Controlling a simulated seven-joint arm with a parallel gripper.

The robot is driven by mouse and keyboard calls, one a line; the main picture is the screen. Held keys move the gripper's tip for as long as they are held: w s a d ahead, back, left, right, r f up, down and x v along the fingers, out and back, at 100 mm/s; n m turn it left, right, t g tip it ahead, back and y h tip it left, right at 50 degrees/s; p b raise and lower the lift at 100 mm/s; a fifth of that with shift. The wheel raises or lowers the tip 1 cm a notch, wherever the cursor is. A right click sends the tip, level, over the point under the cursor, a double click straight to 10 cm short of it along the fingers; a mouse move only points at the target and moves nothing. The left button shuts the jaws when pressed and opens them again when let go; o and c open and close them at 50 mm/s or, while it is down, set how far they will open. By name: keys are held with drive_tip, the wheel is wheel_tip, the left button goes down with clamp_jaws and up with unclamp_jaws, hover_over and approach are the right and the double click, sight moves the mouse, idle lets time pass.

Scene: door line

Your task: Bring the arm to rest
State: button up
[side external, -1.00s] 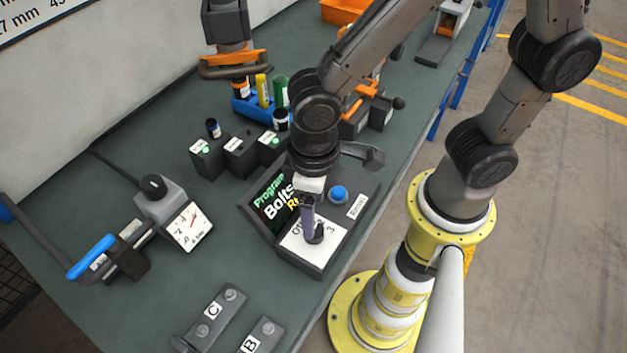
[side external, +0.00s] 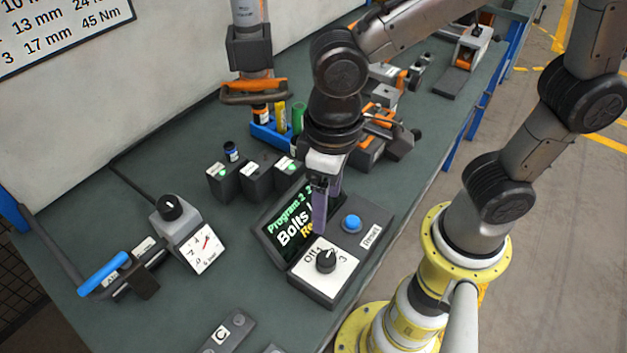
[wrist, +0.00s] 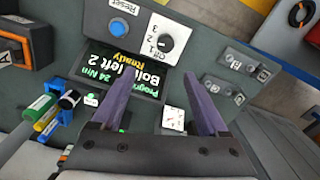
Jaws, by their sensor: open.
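My gripper (side external: 324,215) hangs over the control box, fingers pointing down, open and empty. In the side view its fingertips are above the dark selector knob (side external: 326,262), with a visible gap, and partly cover the screen (side external: 287,228). The wrist view shows the two purple fingers (wrist: 175,77) spread apart with nothing between them. There the knob (wrist: 166,42) sits on its white plate beyond the fingertips. The screen (wrist: 122,75) reads Program 2, 24 Nm, Bolts left 2, Ready. A blue Reset button (side external: 351,223) sits beside it.
A gauge with a dial knob (side external: 200,247) and a blue-handled lever (side external: 103,273) stand left. Dark blocks with green lights (side external: 222,182) and a blue bottle rack (side external: 270,135) stand behind. An orange-handled tool (side external: 254,90) hangs at the back. Bare bench lies between gauge and box.

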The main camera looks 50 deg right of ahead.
drive_tip(key=w+d+r+m+t, duration=0.2)
drive_tip(key=d+r+m, duration=0.3)
drive_tip(key=d, duration=0.4)
drive_tip(key=s+d+r+n+t, duration=0.1)
drive_tip(key=s+d+r+t, duration=0.1)
drive_tip(key=s+d, duration=0.4)
drive_tip(key=shift+s+d+n+t, duration=0.15)
drive_tip(key=shift+d+n+t, duration=0.4)
drive_tip(key=shift+d, duration=0.7)
